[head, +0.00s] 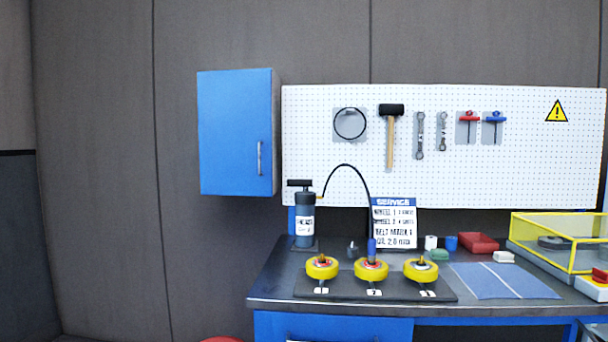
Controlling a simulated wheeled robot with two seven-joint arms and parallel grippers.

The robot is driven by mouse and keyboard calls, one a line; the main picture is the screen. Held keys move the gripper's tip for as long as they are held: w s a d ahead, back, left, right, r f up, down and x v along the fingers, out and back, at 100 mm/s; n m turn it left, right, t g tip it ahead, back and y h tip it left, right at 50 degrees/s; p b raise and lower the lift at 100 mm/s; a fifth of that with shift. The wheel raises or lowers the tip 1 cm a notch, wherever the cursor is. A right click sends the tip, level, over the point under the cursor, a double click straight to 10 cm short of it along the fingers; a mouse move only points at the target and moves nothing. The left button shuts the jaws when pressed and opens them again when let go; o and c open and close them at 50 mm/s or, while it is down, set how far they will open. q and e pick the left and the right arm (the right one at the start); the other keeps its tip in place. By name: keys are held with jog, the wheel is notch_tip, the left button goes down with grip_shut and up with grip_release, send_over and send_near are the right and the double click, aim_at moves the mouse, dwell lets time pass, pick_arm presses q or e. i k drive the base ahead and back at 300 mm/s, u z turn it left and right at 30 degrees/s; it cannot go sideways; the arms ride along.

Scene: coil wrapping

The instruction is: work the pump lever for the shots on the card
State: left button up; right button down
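The grease pump (305,226) is a dark upright cylinder with a white label at the back left of the bench. Its black T-shaped lever (300,183) sits on top. A black hose (345,166) arcs from the pump down behind the middle wheel, where a blue coupler (372,250) stands. The service card (394,223) stands behind the wheels; its lines for wheels and shots are too small to read surely. Yellow wheels numbered by tags sit in a row: left (322,267), middle (371,270), right (421,270). Neither gripper is in view.
The wheels sit on a dark plate (448,292). To the right are a blue mat (503,281), a red tray (478,242) and a yellow-framed guard (560,225). A blue cabinet (236,132) hangs above left. Tools, including a mallet (391,135), hang on the pegboard (320,185).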

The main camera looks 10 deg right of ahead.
aim_at(305, 184)
jog(key=u, duration=0.45)
jog(key=i, duration=1.05)
jog(key=z, duration=0.5)
